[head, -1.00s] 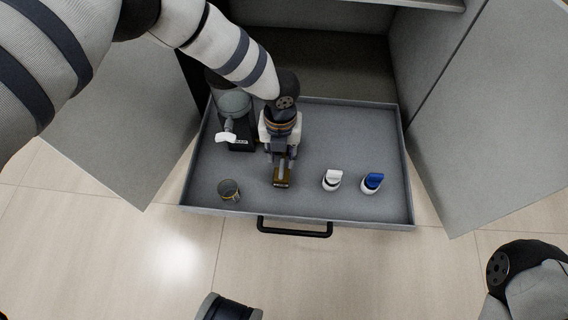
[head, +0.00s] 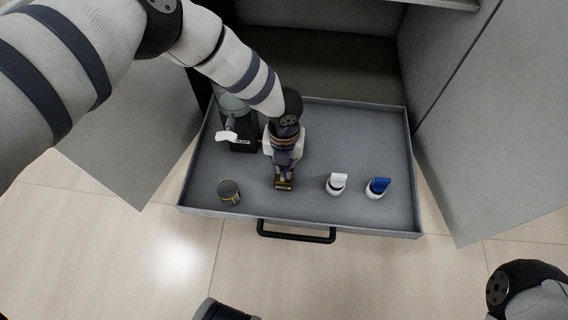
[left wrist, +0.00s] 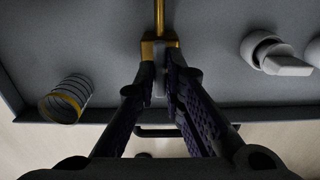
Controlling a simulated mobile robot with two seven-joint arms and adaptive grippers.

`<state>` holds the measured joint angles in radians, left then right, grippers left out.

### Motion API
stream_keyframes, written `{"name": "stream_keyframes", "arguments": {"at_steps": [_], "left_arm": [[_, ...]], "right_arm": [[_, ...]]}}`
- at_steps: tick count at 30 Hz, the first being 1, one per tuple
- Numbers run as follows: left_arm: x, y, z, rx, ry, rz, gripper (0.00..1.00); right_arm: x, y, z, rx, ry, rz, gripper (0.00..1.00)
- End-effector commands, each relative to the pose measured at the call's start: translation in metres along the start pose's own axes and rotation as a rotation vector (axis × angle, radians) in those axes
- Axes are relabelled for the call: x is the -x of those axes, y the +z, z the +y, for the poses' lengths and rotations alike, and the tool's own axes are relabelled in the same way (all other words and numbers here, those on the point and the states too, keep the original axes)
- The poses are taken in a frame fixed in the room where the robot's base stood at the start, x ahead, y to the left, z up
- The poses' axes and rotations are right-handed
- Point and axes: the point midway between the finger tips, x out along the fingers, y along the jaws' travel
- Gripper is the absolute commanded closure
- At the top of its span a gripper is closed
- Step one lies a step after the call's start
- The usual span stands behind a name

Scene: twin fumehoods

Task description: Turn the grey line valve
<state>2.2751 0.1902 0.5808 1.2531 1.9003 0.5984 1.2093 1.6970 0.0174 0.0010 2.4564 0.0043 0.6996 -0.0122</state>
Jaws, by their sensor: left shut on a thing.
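The line valve has a brass body (head: 284,186) and stands in the grey drawer tray. In the left wrist view its brass body (left wrist: 149,49) joins a brass pipe (left wrist: 159,16) running up the picture. My left gripper (head: 285,174) comes down over it from behind. In the left wrist view the fingers of my left gripper (left wrist: 160,88) are closed on the grey handle (left wrist: 160,82), which is mostly hidden between them. How far the handle is turned cannot be told. My right gripper is not in view.
A white-handled valve (head: 336,185) and a blue-handled valve (head: 378,188) stand to the right. A cup-like container (head: 229,192) is at the front left. A dark apparatus (head: 240,130) stands at the back left. The drawer handle (head: 296,233) and open cabinet doors (head: 490,130) flank the space.

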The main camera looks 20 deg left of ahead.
Motion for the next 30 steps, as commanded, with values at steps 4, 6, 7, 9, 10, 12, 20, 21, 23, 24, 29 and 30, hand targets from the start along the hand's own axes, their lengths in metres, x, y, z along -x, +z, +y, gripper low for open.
{"name": "stream_keyframes", "arguments": {"at_steps": [4,6,7,9,10,12,20,21,23,24,29,30], "left_arm": [[0.000,0.000,0.000,-0.034,0.000,0.001,1.00],[-0.001,0.000,0.000,-0.064,0.000,0.001,1.00],[-0.001,0.000,0.000,-0.081,0.000,0.001,1.00],[-0.001,0.000,0.000,-0.126,-0.001,0.001,1.00],[-0.001,0.000,0.000,-0.148,-0.001,0.002,1.00],[-0.001,-0.001,0.001,-0.206,0.000,0.002,1.00],[-0.002,-0.001,0.000,-0.453,-0.001,0.002,1.00],[-0.002,-0.001,0.001,-0.490,0.000,0.003,1.00],[-0.002,-0.001,0.001,-0.548,0.000,0.003,1.00],[-0.002,-0.001,0.000,-0.587,-0.001,0.003,1.00],[-0.002,-0.001,0.001,-0.737,0.000,0.003,1.00],[-0.002,-0.001,0.001,-0.775,-0.001,0.003,1.00]], "right_arm": [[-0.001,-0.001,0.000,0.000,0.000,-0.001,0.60],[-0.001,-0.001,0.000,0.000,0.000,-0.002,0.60],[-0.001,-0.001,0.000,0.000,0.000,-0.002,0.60],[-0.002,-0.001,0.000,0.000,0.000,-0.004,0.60],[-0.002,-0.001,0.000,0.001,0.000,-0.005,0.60],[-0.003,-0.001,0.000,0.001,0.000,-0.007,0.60],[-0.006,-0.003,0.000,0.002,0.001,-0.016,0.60],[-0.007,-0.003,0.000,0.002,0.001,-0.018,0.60],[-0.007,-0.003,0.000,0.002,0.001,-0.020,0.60],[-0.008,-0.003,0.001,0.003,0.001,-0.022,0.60],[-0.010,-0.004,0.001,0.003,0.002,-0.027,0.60],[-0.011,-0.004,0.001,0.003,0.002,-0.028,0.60]]}}
